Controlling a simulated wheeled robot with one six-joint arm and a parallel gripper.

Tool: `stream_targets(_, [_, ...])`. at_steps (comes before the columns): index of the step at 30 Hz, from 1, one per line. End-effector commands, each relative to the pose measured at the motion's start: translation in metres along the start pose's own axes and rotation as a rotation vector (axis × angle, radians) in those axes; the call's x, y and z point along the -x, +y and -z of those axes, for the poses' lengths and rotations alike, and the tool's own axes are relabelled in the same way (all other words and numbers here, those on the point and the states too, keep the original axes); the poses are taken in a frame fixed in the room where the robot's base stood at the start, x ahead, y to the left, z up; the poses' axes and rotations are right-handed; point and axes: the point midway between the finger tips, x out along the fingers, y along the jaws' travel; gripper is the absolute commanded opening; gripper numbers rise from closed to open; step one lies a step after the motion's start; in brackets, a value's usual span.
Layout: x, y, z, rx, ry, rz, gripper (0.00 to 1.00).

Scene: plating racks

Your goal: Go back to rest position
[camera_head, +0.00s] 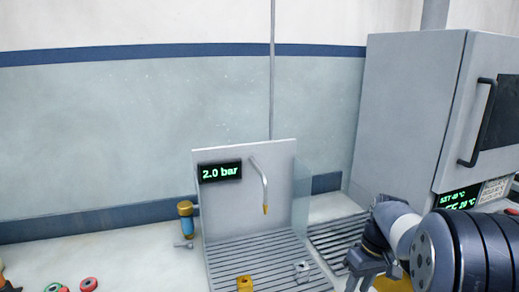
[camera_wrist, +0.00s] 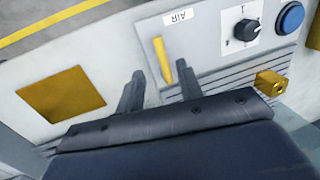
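My gripper (camera_head: 368,280) is at the lower right of the head view, in front of the slatted racks, with its fingers apart and pointing down. In the wrist view, my gripper (camera_wrist: 160,85) shows two dark, spread fingers with a gap between them. A yellow bar (camera_wrist: 162,60) on the grey panel lies in line with that gap. It looks beyond the fingertips, and I see no object gripped. Part of my arm fills the lower right corner of the head view.
A station with a 2.0 bar display (camera_head: 220,172) and a bent spout (camera_head: 262,185) stands in the middle. A brass block (camera_head: 244,284) and a grey block (camera_head: 302,270) sit on its slatted rack (camera_head: 255,258). A tall grey cabinet (camera_head: 405,110) stands at right.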

Motion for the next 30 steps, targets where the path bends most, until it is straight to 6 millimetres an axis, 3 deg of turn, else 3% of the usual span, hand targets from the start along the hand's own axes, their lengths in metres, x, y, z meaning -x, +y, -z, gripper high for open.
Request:
stream_targets(9, [-0.065,-0.001,-0.001,0.0,-0.005,0.003,0.35])
stream_targets(18, [-0.065,-0.009,0.0,-0.16,0.033,0.0,0.35])
stream_targets(30, [-0.065,-0.01,0.0,-0.188,0.037,0.0,0.35])
